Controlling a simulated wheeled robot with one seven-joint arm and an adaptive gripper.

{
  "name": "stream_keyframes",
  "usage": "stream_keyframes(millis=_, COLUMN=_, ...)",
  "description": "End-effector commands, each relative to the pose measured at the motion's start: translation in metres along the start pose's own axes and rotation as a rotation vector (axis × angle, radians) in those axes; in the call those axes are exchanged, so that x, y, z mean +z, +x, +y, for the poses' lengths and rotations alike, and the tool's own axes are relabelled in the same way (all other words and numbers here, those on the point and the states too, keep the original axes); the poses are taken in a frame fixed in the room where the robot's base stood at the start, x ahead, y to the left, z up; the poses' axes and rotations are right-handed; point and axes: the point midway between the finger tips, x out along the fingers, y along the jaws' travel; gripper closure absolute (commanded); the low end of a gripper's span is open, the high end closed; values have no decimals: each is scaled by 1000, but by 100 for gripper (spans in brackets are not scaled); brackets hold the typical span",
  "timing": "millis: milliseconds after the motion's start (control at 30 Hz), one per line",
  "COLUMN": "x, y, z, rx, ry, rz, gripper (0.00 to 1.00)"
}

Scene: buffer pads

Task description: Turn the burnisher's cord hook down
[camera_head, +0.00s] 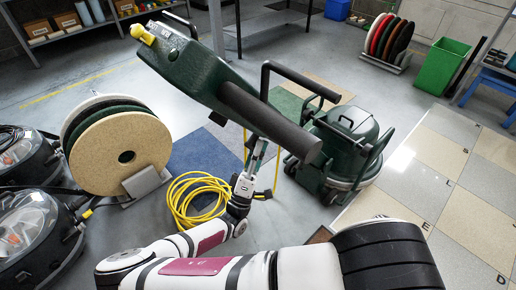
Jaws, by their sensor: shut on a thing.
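The burnisher's green handle head (190,68) fills the top middle of the view, with a thick black grip bar (270,122) running down to the right. Its green body (345,148) stands on the floor behind. My gripper (258,150) is just below the grip bar, at the end of my white arm. It is shut on a small part there, which I take to be the cord hook. The hook itself is mostly hidden by the grip bar and the fingers, so its angle cannot be told.
A yellow cord (180,205) lies coiled on the floor, with strands rising beside my gripper. A pad stack (100,155) and grey machines (25,220) stand left. A green bin (442,66) and a pad rack (388,60) are at the back right. Pale tiles (420,165) lie right.

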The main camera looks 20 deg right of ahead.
Motion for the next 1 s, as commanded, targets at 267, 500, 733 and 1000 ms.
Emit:
stream_keyframes(millis=267, x=0, y=0, z=0, rx=2, ry=0, rz=-1, gripper=63)
stream_keyframes(millis=500, x=0, y=-1, z=0, rx=0, ry=-1, rz=-1, gripper=63)
stream_keyframes(millis=733, x=0, y=-28, z=0, rx=-2, ry=0, rz=0, gripper=63)
stream_keyframes(millis=1000, x=0, y=-83, z=-1, rx=-1, ry=1, rz=1, gripper=63)
